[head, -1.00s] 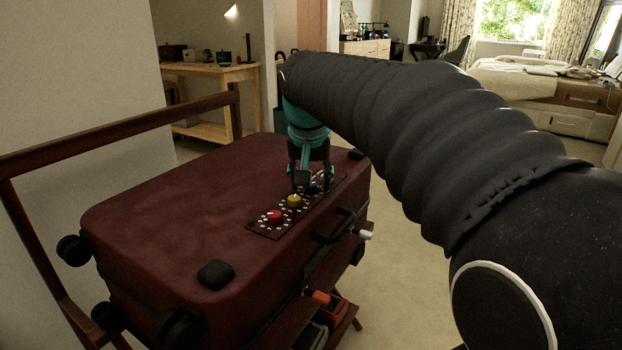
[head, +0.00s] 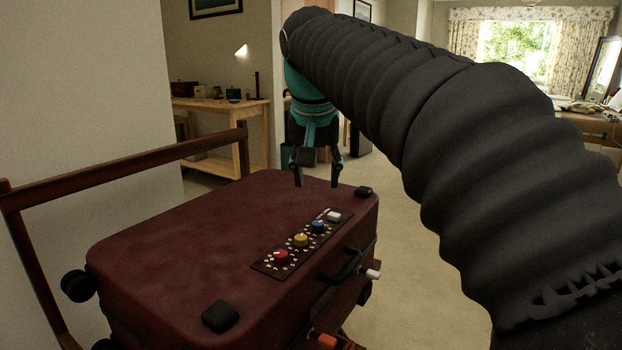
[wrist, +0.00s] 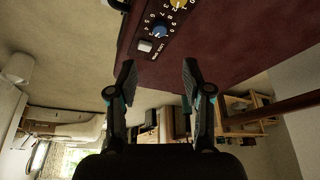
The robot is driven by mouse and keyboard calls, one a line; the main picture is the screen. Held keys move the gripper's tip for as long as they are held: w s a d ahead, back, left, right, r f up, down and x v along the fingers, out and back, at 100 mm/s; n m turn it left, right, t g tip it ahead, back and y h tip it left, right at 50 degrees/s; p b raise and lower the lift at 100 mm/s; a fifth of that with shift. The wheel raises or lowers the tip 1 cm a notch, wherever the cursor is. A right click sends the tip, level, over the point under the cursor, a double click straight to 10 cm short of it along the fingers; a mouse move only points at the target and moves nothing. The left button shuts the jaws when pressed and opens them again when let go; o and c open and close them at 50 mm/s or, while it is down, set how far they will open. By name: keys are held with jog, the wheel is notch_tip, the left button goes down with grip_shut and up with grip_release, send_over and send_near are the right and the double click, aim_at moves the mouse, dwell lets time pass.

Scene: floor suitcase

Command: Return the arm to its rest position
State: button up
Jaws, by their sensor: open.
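My gripper (head: 318,182) is open and empty above the far part of the maroon suitcase (head: 190,235) in the head view. Its fingers point down and stand clear of the lid. A dark panel on the lid carries a red dial (head: 281,257), a yellow dial (head: 301,240), a blue dial (head: 318,227) and a white button (head: 334,216). In the wrist view my gripper (wrist: 157,65) has its two fingers spread apart. The blue dial (wrist: 160,30) and the white button (wrist: 145,46) lie beyond the fingertips there, untouched.
The suitcase rests on a wooden rack with a raised rail (head: 130,162) at the left. A wooden table (head: 225,108) with small items stands behind. A plain wall (head: 80,90) is close at left. Carpet (head: 420,270) is open right of the suitcase.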

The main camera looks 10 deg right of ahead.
jog(key=s+d+f+n+t+y+p, duration=0.1)
jog(key=s+d+f+n, duration=0.1)
jog(key=s+f, duration=1.9)
jog(key=shift+f+n, duration=0.8)
jog(key=shift+f, duration=0.05)
